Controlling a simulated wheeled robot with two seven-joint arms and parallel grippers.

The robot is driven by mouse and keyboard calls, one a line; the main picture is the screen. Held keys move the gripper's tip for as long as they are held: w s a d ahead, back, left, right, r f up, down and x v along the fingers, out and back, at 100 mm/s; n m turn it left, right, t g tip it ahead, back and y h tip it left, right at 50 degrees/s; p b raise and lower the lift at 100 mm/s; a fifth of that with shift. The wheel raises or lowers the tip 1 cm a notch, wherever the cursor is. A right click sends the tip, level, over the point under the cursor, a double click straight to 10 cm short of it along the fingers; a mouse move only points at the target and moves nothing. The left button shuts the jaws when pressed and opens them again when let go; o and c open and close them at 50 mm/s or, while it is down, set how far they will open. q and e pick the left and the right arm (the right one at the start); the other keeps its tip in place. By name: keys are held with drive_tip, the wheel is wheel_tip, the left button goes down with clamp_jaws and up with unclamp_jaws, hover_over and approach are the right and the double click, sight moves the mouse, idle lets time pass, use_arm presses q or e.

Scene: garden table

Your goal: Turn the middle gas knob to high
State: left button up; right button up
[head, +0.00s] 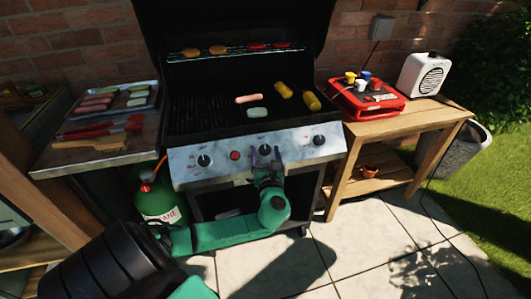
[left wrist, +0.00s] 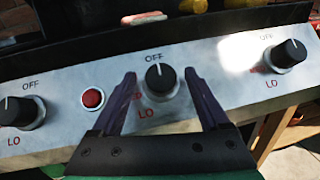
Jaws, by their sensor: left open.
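The middle gas knob (left wrist: 160,78) is black and round on the grill's silver front panel (head: 180,165). Its white mark points up, close to the OFF label. A red LO label is below it, and a red label to its lower left is partly covered. My left gripper (head: 266,157) is open in front of the panel. In the left wrist view its two dark fingers (left wrist: 161,76) stand to the left and right of the middle knob, with gaps on both sides. My right gripper is not in view.
A left knob (head: 204,160), a red button (head: 235,155) and a right knob (head: 319,140) share the panel. The open grill holds sausages and corn (head: 283,90). A green gas bottle (head: 158,200) stands at lower left. A wooden side table (head: 430,112) is at right.

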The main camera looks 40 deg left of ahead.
use_arm(q)
drive_tip(key=shift+c, duration=0.8)
clamp_jaws()
drive_tip(key=shift+w+n+g, duration=0.1)
drive_tip(key=shift+n+g, duration=0.2)
drive_tip(key=shift+n, duration=0.1)
drive_tip(key=n+g+y+b, duration=0.1)
drive_tip(key=n, duration=0.1)
drive_tip(key=shift+d+f+n+y, duration=0.1)
drive_tip(key=shift+n+y, duration=0.2)
drive_tip(key=shift+y, duration=0.1)
drive_tip(key=n+g, duration=0.2)
drive_tip(key=n+g+y+b, duration=0.1)
drive_tip(key=n+g, duration=0.1)
drive_tip(key=shift+w+d+n+y, duration=0.1)
drive_tip(key=shift+w+n+y, duration=0.1)
drive_tip(key=shift+n+y, duration=0.15)
drive_tip(key=n+g+b, duration=0.1)
drive_tip(key=n+g, duration=0.1)
drive_tip(key=n, duration=0.1)
drive_tip(key=n+g+b, duration=0.1)
drive_tip(key=n+g, duration=0.2)
drive_tip(key=n, duration=0.1)
drive_tip(key=shift+w+n+g, duration=0.2)
drive_tip(key=shift+n+g, duration=0.05)
drive_tip(key=shift+g, duration=0.05)
drive_tip(key=shift+r, duration=0.2)
